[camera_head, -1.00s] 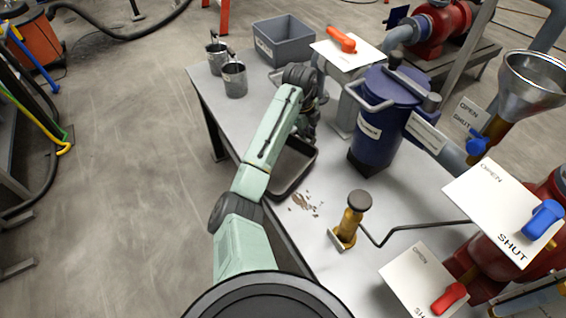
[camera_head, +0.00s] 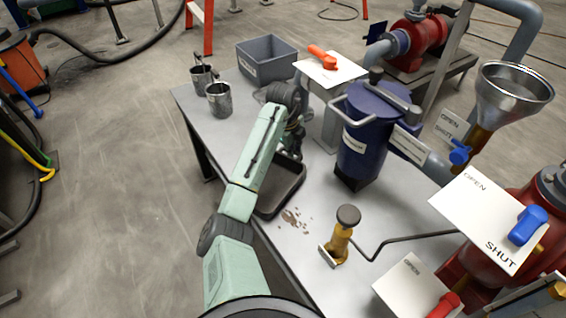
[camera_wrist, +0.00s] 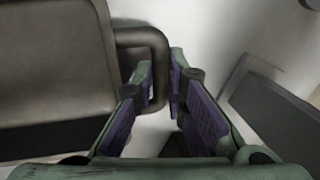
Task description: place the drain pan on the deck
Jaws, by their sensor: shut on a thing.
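The drain pan (camera_head: 284,196) is a dark shallow rectangular tray, partly behind my arm at the left edge of the grey deck (camera_head: 305,255). In the wrist view the pan (camera_wrist: 50,75) fills the left side, and its bent handle (camera_wrist: 160,62) runs between my gripper's fingers. My gripper (camera_wrist: 160,85) is shut on that handle. In the head view my gripper (camera_head: 295,142) is at the pan's far end, mostly hidden by my own wrist. Whether the pan touches the deck is hard to tell.
A blue filter housing (camera_head: 365,135) stands right of the pan. A brass hand pump (camera_head: 340,240) and brown debris (camera_head: 292,218) are nearer. Two metal buckets (camera_head: 219,99) and a grey bin (camera_head: 267,60) stand at the far end. Valves with placards line the right.

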